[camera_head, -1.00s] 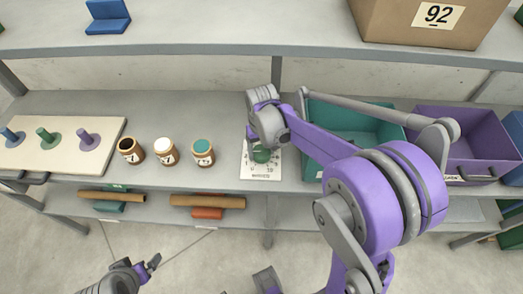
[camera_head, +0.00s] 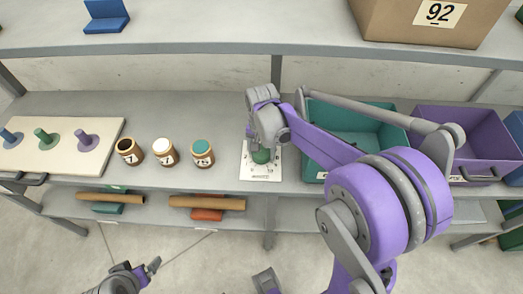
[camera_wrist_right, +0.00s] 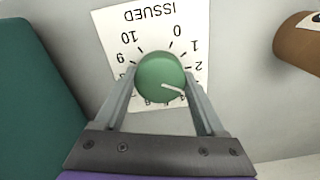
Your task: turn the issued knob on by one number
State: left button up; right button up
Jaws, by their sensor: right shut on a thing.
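The issued knob is a round green knob (camera_wrist_right: 158,72) with a white pointer line, on a white dial plate (camera_wrist_right: 112,30) marked ISSUED. In the right wrist view the plate appears upside down. The pointer slants right and downward, below the 2; the number at its tip is hard to read. My right gripper (camera_wrist_right: 161,82) is shut on the knob, one finger on each side. In the head view it reaches down onto the knob (camera_head: 261,156), partly covering the plate (camera_head: 262,174). My left gripper (camera_head: 146,271) is low at the left, away from the shelf; its jaw opening is unclear.
Three labelled jars, with a brown (camera_head: 130,152), a white (camera_head: 164,152) and a teal top (camera_head: 202,153), stand left of the plate. A teal bin (camera_head: 350,119) and a purple bin (camera_head: 462,132) stand to its right. An upper shelf (camera_head: 220,36) runs above.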

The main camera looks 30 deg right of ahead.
dwell(0.4)
jog(key=o, duration=1.3)
notch_tip(320, 180, up, 8)
jog(key=shift+f+p, duration=0.2)
jog(key=shift+p, duration=0.2)
jog(key=s+a+n+t+p, duration=0.1)
jog(key=s+a+n, duration=0.1)
jog(key=s, duration=0.3)
jog(key=s+a+r+n+t+p, duration=0.1)
jog(key=s+a+n+t+p, duration=0.1)
jog(key=s+n, duration=0.2)
jog(key=s+a+n+t+p, duration=0.1)
jog(key=s+a+n+t, duration=0.1)
jog(key=s, duration=0.4)
jog(key=shift+s+a+r+n+p, duration=0.2)
jog(key=shift+s+a+n+p, duration=0.2)
jog(key=shift+n, duration=0.2)
